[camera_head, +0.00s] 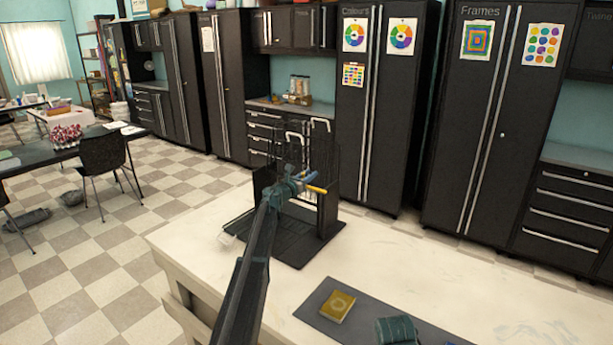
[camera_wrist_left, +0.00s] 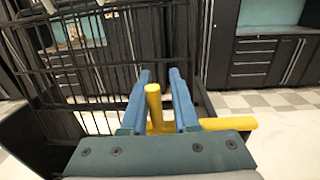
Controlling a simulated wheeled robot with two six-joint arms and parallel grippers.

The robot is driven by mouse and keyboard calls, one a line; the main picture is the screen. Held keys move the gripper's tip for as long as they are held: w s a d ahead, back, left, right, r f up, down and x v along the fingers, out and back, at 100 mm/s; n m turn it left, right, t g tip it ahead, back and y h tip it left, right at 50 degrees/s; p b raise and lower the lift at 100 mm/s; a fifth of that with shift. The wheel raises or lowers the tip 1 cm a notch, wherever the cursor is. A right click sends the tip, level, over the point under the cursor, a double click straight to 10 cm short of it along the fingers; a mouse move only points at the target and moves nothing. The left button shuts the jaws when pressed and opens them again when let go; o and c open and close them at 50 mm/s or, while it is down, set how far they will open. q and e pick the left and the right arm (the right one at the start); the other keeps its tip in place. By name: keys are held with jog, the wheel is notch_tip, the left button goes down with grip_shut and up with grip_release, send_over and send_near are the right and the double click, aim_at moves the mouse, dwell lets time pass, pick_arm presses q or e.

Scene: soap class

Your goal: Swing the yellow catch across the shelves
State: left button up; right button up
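A black wire rack (camera_head: 322,155) with shelves stands upright on a dark base on the pale table. The yellow catch (camera_head: 316,189) is at the rack's near side, at my left gripper (camera_head: 303,184). In the left wrist view, the catch (camera_wrist_left: 153,105) has an upright peg and a bar running off to the right. The peg stands between the blue fingers of my left gripper (camera_wrist_left: 160,76), nearer the left finger. A gap shows between the peg and the right finger, so the gripper looks open around it. My right gripper is not in view.
On the pale table (camera_head: 190,235), a dark mat (camera_head: 318,304) holds a gold block (camera_head: 338,305) and a teal object (camera_head: 397,330). Dark cabinets (camera_head: 480,120) line the wall behind. A chair (camera_head: 105,155) stands at the left. The table's right part is mostly clear.

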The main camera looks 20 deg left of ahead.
pick_arm(q)
jog(key=o, duration=0.3)
jog(key=shift+d, duration=0.6)
jog(key=shift+o, duration=0.2)
jog(key=shift+a, duration=0.15)
jog(key=shift+a, duration=0.15)
jog(key=v, duration=1.3)
jog(key=shift+s, duration=0.4)
jog(key=shift+a, duration=0.1)
jog(key=shift+s, duration=0.1)
